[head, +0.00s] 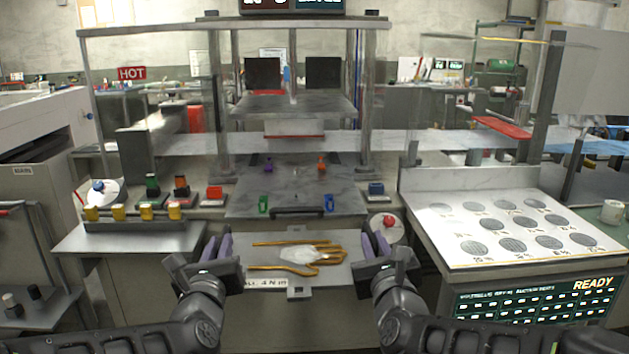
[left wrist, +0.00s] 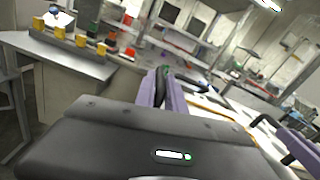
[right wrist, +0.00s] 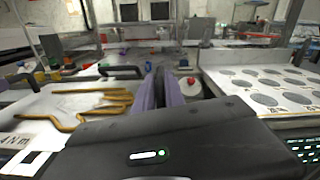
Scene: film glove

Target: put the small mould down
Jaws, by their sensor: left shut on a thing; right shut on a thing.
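The small mould appears as a pale flat plate (head: 340,277) with a raised golden hand-shaped outline (head: 335,258). A crumpled whitish, see-through patch (head: 300,254) lies inside the outline. The mould also shows in the right wrist view (right wrist: 45,103). My left gripper (head: 224,248) is shut at its left side, with a black handle (left wrist: 162,82) between the purple fingers. The mould lies level between both grippers. I cannot tell whether it touches the surface beneath.
A grey press bed (head: 290,188) with a black front handle (head: 297,212) lies just behind the mould. Yellow blocks (head: 118,211) stand on the left bench. A red button (head: 388,221) is behind my right gripper. A panel with grey discs (head: 510,230) stands right.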

